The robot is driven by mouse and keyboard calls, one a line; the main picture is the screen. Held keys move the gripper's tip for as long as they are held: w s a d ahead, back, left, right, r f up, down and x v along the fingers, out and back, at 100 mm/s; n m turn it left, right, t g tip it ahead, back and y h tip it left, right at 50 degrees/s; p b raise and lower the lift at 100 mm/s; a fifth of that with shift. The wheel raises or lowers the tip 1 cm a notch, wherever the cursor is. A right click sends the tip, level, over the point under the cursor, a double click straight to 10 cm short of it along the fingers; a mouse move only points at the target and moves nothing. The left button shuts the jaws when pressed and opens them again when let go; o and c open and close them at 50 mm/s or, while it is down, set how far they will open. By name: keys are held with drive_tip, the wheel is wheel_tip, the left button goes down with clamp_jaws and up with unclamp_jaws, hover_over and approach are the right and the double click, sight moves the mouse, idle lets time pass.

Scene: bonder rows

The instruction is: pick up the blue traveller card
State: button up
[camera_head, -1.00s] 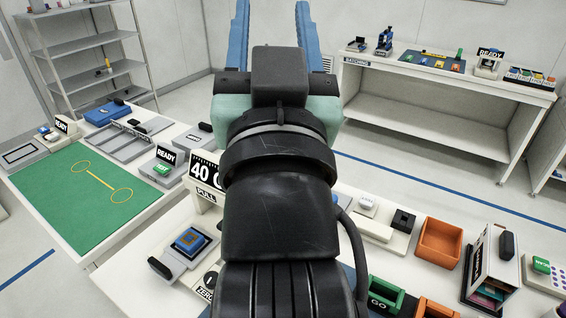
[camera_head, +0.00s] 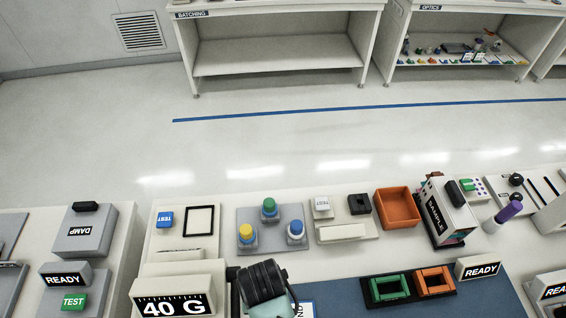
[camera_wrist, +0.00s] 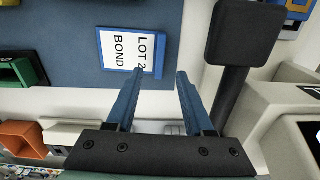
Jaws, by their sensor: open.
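The blue traveller card (camera_wrist: 152,70), a white sheet marked LOT 2 BOND with a blue border, lies on the blue mat (camera_wrist: 205,25) in the wrist view. In the head view, part of the card (camera_head: 306,309) shows at the bottom edge, beside my wrist; the rest is cut off. My gripper (camera_wrist: 160,72) is open and empty in the wrist view. Its blue fingers point at the card's lower right edge, with the left fingertip near or over that edge; I cannot tell the height gap. The fingers are not seen in the head view.
A black paddle-shaped part (camera_wrist: 243,32) stands close right of the fingers. Green (camera_head: 389,288) and orange (camera_head: 434,280) frames sit on the mat's right part. The 40 G display (camera_head: 173,304) is left of my wrist. An orange bin (camera_head: 398,208) stands behind.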

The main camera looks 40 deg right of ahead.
wheel_tip(320, 180, down, 2)
drive_tip(key=shift+w+f, duration=0.15)
drive_tip(key=shift+w+d+f+p, duration=0.1)
drive_tip(key=shift+f+p, duration=0.2)
drive_tip(key=shift+f, duration=0.95)
drive_tip(key=shift+d+f+p, duration=0.1)
drive_tip(key=shift+f+p, duration=0.15)
drive_tip(key=shift+f, duration=0.95)
clamp_jaws()
